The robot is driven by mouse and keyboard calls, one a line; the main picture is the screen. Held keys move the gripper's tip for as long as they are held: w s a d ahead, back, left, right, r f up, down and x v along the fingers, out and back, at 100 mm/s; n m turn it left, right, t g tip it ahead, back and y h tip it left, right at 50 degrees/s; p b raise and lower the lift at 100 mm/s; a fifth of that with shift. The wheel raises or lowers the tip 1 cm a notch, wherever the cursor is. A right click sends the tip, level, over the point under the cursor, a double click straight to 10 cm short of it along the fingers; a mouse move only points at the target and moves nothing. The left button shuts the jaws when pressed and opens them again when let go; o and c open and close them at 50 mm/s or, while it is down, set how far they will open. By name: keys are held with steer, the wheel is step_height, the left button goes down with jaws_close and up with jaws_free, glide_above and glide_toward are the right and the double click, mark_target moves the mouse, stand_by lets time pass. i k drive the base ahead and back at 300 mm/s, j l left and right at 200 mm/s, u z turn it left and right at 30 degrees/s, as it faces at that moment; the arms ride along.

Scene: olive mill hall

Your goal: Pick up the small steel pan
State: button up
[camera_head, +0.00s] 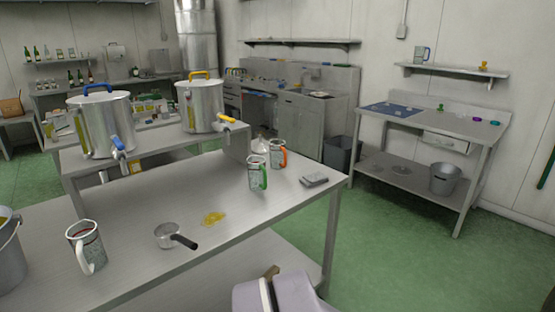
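The small steel pan (167,236) sits upright on the near steel table (140,265), near its front edge. It is a small round pan with a dark handle pointing right and slightly toward me. Nothing covers it. My gripper is not in view, so its distance from the pan and whether it is open or shut do not show.
A white-handled jug (84,246) stands left of the pan, and a yellow spill (213,219) lies to its right. A bucket (10,262) is at the left edge. Green floor (400,250) is open at right.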

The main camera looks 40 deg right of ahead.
mark_target(168, 235)
steer(key=i+j, duration=0.15)
steer(key=i, duration=0.4)
steer(key=i+j, duration=0.15)
steer(key=i, duration=0.4)
steer(key=l+z, duration=0.05)
